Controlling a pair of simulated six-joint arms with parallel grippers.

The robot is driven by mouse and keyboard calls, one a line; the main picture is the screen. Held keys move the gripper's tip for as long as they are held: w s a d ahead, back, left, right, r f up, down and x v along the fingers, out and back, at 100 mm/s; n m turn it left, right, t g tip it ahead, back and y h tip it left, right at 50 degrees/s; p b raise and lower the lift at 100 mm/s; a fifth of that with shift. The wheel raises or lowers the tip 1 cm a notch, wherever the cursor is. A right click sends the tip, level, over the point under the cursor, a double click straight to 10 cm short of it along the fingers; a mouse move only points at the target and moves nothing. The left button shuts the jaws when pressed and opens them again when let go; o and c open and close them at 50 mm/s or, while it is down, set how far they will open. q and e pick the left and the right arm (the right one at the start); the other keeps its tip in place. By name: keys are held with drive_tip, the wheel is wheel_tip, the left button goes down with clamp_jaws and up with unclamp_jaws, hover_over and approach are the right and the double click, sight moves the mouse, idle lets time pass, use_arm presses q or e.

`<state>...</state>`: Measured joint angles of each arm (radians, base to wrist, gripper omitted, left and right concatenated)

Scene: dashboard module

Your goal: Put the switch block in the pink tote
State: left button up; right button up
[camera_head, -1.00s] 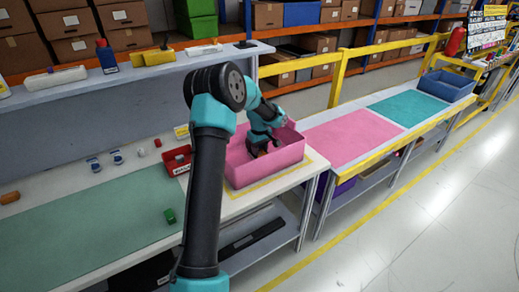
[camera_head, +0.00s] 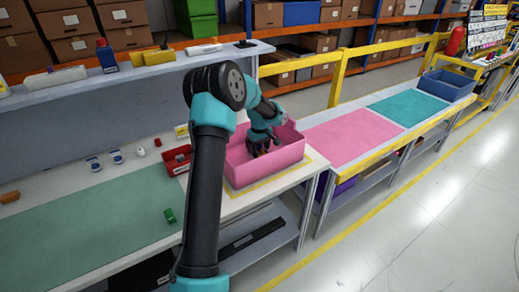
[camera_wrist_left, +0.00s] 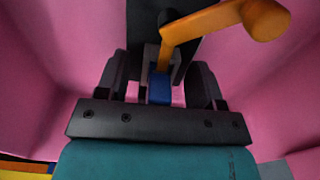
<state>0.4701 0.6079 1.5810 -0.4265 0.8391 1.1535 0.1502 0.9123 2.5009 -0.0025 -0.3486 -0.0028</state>
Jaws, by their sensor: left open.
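The pink tote (camera_head: 283,161) stands at the right end of the near bench. My left gripper (camera_head: 259,153) reaches down inside it. In the left wrist view the left gripper (camera_wrist_left: 158,88) is open, with pink walls around it. Between its fingers is a dark and grey block with a blue part, which looks like the switch block (camera_wrist_left: 159,88). An orange lever with a rounded end crosses above it; whether it is joined to the block is unclear. The tote's floor under the block is largely hidden. My right gripper is not in view.
A small red bin (camera_head: 177,160) stands just left of the tote. A green piece (camera_head: 169,215) lies on the green mat (camera_head: 95,225). A pink mat (camera_head: 350,136) and a blue bin (camera_head: 447,85) are on the benches to the right.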

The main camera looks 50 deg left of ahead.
use_arm(q)
wheel_tip(320, 180, up, 12)
drive_tip(key=shift+f, duration=0.2)
drive_tip(key=shift+d, duration=0.1)
idle(0.7)
